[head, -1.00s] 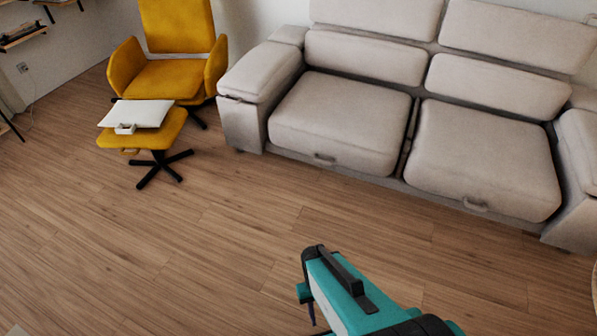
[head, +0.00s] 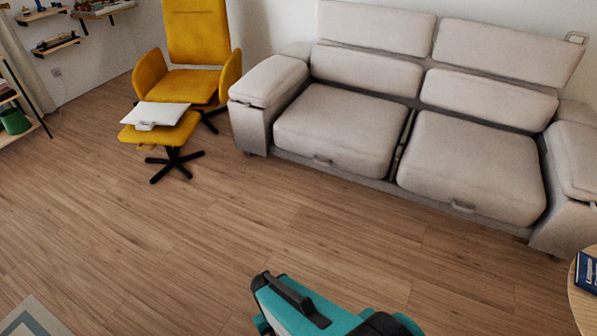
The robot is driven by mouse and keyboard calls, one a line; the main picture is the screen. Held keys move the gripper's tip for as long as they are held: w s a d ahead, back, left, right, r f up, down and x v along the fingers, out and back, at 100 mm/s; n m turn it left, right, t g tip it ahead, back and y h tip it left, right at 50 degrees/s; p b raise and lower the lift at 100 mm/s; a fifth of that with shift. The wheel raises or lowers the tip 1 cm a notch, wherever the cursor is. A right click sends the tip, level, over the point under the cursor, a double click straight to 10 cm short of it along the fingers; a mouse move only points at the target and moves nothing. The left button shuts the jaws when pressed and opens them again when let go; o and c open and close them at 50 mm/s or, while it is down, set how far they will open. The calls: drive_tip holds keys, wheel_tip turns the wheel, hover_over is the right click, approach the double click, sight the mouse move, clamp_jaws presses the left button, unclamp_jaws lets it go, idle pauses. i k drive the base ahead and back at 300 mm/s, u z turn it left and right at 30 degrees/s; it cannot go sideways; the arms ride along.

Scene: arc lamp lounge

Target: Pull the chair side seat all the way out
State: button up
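The grey sofa (head: 420,110) stands against the back wall. Its chair side seat (head: 345,128) is the left cushion, beside the armrest near the yellow chair. A small handle (head: 322,160) sits low on that seat's front edge. The other seat (head: 470,160) is on the right, with its own handle (head: 463,207). Neither seat stands clearly out past the other. A teal and black part of my arm shows at the bottom, with open floor between it and the sofa. My gripper's fingertips are not visible.
A yellow chair (head: 194,85) and matching footstool (head: 160,133), with a white case (head: 157,114) on it, stand left of the sofa. A round wooden table (head: 588,305) is at right and a rug (head: 32,318) at lower left. The floor before the sofa is clear.

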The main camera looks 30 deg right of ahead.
sight(352, 132)
drive_tip(key=z, duration=0.55)
drive_tip(key=i, duration=1.5)
drive_tip(key=u, duration=0.6)
drive_tip(key=k, duration=0.85)
drive_tip(key=z, duration=0.1)
